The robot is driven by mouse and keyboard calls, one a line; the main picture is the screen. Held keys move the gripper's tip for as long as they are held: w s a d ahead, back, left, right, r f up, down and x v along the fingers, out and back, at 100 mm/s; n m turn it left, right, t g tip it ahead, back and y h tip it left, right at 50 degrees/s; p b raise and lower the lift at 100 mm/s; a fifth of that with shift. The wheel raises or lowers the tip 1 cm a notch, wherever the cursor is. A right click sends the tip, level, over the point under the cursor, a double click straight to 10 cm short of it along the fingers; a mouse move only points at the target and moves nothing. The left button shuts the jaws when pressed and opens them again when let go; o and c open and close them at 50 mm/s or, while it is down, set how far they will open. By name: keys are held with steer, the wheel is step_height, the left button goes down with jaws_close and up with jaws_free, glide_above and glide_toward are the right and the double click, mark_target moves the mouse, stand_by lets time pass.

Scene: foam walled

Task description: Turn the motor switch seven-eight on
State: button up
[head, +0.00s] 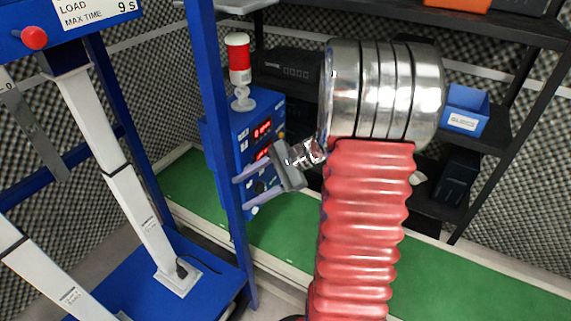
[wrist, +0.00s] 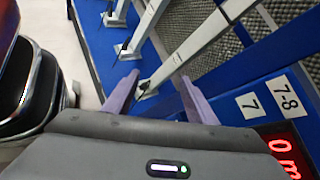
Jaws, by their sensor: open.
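The blue control box (head: 243,125) stands behind the blue upright post, with two red lit displays on its front. In the wrist view, labels "7" (wrist: 250,105) and "7-8" (wrist: 286,96) are on a blue panel, above a red display (wrist: 285,155). My gripper (head: 241,195) is in front of the box's lower part, fingers apart and pointing left, nothing held. A small dark round part (head: 258,186) shows between the fingers; I cannot tell whether it is the switch or its position. In the wrist view, my gripper (wrist: 159,78) is also open and empty.
A blue post (head: 215,120) stands close left of my gripper. The blue frame at left holds white linear actuators (head: 135,205) and a red button (head: 34,37). A red-and-white beacon (head: 238,58) tops the box. Black shelves (head: 500,30) stand behind at right.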

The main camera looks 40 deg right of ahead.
steer(key=s+d+f+m+t+h, duration=0.1)
steer(key=d+f+m+t, duration=0.2)
steer(key=d, duration=0.5)
steer(key=s+d+f+m+t+h, duration=0.1)
steer(key=d+f+m+t, duration=0.3)
steer(key=d, duration=0.5)
steer(key=s+d+f+m+t+h, duration=0.1)
steer(key=d+f+m+t, duration=0.3)
steer(key=d, duration=0.5)
steer(key=shift+s+d+f+m+h, duration=0.2)
steer(key=shift+m+h, duration=0.2)
steer(key=shift+m, duration=0.8)
steer(key=shift+w+a, duration=0.1)
steer(key=x, duration=1.3)
steer(key=shift+w, duration=0.4)
steer(key=shift+c, duration=0.4)
